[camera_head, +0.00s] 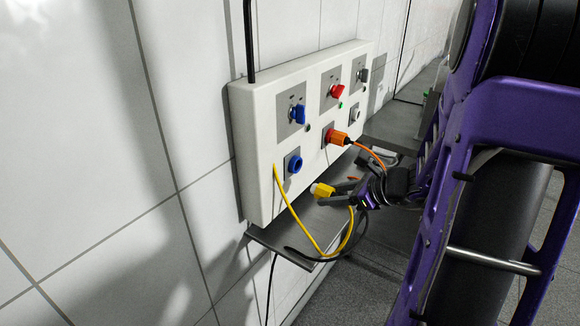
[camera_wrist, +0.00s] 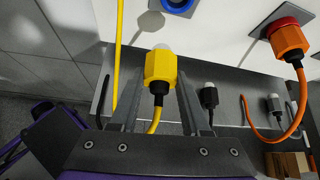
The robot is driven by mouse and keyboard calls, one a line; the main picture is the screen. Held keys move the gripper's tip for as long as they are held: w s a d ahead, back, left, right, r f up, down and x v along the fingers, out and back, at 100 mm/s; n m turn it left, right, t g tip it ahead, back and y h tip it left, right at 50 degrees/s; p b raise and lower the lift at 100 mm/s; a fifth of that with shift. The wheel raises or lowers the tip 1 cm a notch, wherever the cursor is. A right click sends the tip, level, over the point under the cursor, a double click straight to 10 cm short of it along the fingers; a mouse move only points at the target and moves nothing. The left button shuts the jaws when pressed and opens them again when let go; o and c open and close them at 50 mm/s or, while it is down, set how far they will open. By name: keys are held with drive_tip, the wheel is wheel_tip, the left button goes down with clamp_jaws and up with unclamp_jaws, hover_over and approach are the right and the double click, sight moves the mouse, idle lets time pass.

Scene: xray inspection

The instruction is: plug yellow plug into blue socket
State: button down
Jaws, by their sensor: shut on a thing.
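The yellow plug (camera_head: 322,190) has a pale tip and a yellow cable. In the wrist view the yellow plug (camera_wrist: 160,68) points away from me, its dark rear between the fingers. My gripper (camera_head: 340,194) is shut on it and holds it in front of the panel, apart from it; the fingers also show in the wrist view (camera_wrist: 158,100). The blue socket (camera_head: 293,163) is the round blue one at the lower left of the white panel, and nothing is in it. Only its lower part shows at the top of the wrist view (camera_wrist: 178,4).
The white panel (camera_head: 255,195) also bears blue and red switches. An orange plug (camera_head: 337,137) sits in the red socket, its orange cable (camera_head: 375,158) hanging near my gripper. A grey shelf (camera_head: 290,240) lies below, with black plugs (camera_wrist: 208,97) on it. The yellow cable (camera_head: 291,212) loops in front of the panel.

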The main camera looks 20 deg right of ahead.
drive_tip(key=shift+n+t+h, duration=0.3)
drive_tip(key=shift+n+h, duration=0.2)
drive_tip(key=r, duration=0.1)
drive_tip(key=s+d+r, duration=0.1)
drive_tip(key=r, duration=0.1)
drive_tip(key=d+r+p, duration=0.1)
drive_tip(key=shift+s+r, duration=0.15)
drive_tip(key=shift+s, duration=0.05)
drive_tip(key=shift+w+a+b, duration=0.45)
drive_tip(key=shift+w+a, duration=0.5)
drive_tip(key=shift+w, duration=0.25)
drive_tip(key=shift+w+a+b, duration=0.4)
drive_tip(key=shift+w+a, duration=0.5)
drive_tip(key=shift+w, duration=0.25)
drive_tip(key=shift+w+a+b, duration=0.8)
drive_tip(key=shift+w+b, duration=0.2)
drive_tip(key=shift+b, duration=0.2)
idle(3.3)
